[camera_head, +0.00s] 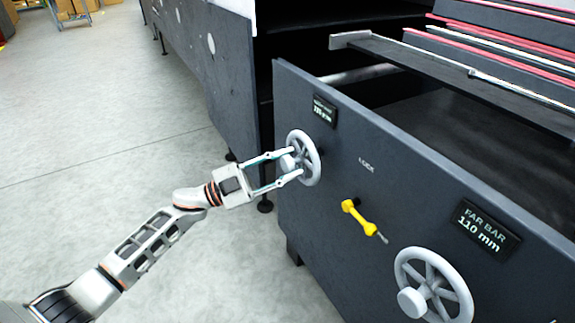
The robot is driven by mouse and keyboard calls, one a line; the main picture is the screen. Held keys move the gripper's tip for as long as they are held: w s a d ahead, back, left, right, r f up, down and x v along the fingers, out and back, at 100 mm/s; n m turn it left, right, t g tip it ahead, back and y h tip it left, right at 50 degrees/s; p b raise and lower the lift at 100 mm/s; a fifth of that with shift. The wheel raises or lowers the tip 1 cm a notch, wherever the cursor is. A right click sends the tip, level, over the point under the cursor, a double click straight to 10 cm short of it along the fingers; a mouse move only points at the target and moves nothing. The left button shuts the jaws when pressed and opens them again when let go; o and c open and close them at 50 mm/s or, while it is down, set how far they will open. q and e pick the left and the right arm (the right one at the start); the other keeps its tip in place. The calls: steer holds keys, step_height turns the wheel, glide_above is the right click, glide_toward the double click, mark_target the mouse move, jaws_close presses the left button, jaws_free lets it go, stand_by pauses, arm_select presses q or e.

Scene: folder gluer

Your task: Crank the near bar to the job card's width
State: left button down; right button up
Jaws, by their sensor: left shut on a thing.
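The left handwheel (316,166) is light grey and spoked, on the dark machine's front panel. My left gripper (293,163) reaches it from the left and is shut on its crank knob (286,163), with one finger above and one below. A small dark display (324,110) above this wheel carries two lines of pale text, too small to read surely. A yellow lock lever (359,217) sits under the word LOCK, slanting down to the right. My right gripper is not in view, and I see no job card.
A second handwheel (461,289) with its knob at lower left stands at the right, below a display (484,230) reading FAR BAR 110 mm. Red and white bars (498,48) lie over the machine's top. The grey floor (90,160) at left is clear.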

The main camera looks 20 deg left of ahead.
arm_select(q)
steer(key=m+g, duration=0.2)
steer(key=m, duration=0.3)
steer(key=shift+r, duration=0.1)
steer(key=m+g, duration=0.1)
steer(key=m, duration=0.2)
steer(key=shift+m+y, duration=0.4)
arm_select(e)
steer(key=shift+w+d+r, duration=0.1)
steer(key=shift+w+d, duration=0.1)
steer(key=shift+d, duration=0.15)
arm_select(q)
steer(key=shift+p, duration=0.3)
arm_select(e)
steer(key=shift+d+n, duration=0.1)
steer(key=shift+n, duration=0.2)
arm_select(q)
steer(key=c, duration=1.6)
jaws_free()
steer(key=shift+o, duration=0.2)
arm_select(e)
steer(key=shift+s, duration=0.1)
arm_select(q)
steer(key=r+v, duration=0.1)
steer(key=v, duration=1.1)
steer(key=shift+f, duration=0.4)
